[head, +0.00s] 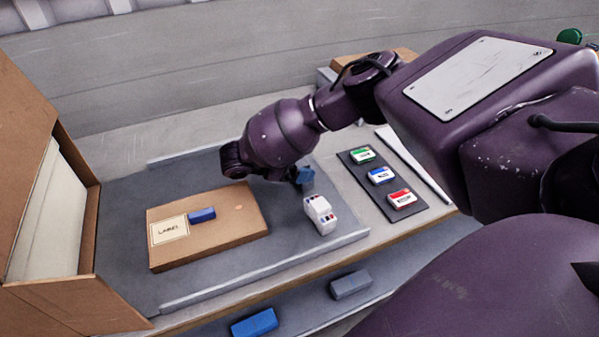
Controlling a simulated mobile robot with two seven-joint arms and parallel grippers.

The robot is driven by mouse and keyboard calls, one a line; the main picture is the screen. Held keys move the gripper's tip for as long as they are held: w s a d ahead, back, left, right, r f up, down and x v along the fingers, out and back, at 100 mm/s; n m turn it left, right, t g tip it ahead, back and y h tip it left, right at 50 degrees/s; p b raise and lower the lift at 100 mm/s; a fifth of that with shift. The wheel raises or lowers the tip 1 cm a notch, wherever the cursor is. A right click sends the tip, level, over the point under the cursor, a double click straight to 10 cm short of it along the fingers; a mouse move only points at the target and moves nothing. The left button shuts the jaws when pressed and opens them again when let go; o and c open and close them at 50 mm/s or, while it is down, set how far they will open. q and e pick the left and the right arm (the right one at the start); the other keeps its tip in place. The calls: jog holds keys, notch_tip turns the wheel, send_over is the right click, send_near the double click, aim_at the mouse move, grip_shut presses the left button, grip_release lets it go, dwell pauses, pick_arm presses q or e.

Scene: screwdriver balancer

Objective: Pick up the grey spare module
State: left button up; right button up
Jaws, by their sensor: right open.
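A grey module (350,285) lies on the lower shelf at the front, right of a blue module (255,322). My right gripper (292,177) is over the upper work surface, well behind and above the grey module and apart from it. It is open, but its fingers are mostly hidden under my wrist. A small blue piece shows beside it; I cannot tell what it belongs to. My left gripper is not in view.
A cardboard box (168,256) with a label and a small blue block (202,215) lies on the grey mat (130,265). A white device (320,214) stands right of it. A dark strip (372,203) holds green, blue and red modules. An open carton (75,301) stands left.

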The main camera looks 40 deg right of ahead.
aim_at(301, 162)
jog(key=shift+x, duration=1.55)
jog(key=c, duration=0.7)
